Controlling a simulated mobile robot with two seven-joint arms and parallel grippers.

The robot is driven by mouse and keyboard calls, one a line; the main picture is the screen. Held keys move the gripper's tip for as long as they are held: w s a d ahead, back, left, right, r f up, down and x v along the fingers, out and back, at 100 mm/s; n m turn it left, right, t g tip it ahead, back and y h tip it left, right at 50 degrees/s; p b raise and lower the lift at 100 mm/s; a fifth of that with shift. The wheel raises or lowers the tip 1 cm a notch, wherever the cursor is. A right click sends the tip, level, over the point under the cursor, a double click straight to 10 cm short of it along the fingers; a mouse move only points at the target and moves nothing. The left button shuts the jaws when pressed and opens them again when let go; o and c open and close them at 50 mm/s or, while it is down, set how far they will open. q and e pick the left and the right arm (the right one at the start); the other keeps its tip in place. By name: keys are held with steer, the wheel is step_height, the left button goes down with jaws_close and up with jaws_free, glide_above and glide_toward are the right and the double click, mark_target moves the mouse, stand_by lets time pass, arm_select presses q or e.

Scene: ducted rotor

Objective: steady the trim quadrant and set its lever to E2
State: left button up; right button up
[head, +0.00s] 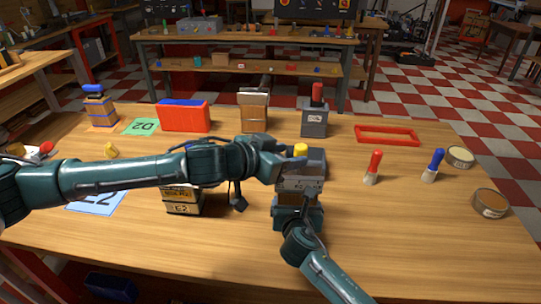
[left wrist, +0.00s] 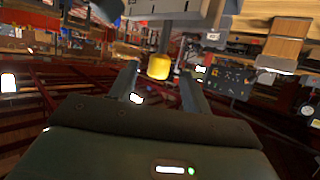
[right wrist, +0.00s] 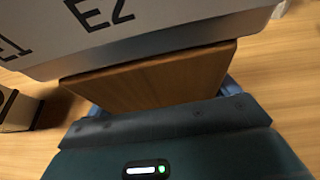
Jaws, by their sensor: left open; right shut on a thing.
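The trim quadrant (head: 312,162) is a grey housing on a wooden block, standing near the middle of the table. Its front lettering is small in the head view; the right wrist view shows E2 on the housing (right wrist: 130,40). Its lever has a yellow knob (head: 300,150), which also shows in the left wrist view (left wrist: 158,67). My left gripper (head: 283,161) is open beside the knob, which appears between and just beyond its fingertips. My right gripper (head: 298,215) is shut on the wooden block (right wrist: 150,80) below the housing. The lever's exact setting cannot be read.
A dark box marked E2 (head: 182,200) stands left, beneath my left arm, near a blue E2 card (head: 97,201). Behind are a red box (head: 184,117), a wooden block (head: 254,112) and a grey box with a red handle (head: 315,120). Red (head: 373,166) and blue-handled (head: 433,164) pieces stand right.

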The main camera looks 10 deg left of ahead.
arm_select(q)
steer(key=v, duration=0.5)
steer(key=shift+s+a+r, duration=0.15)
steer(key=shift+s, duration=0.05)
stand_by(0.4)
arm_select(e)
steer(key=o, duration=1.1)
steer(key=shift+c, duration=0.2)
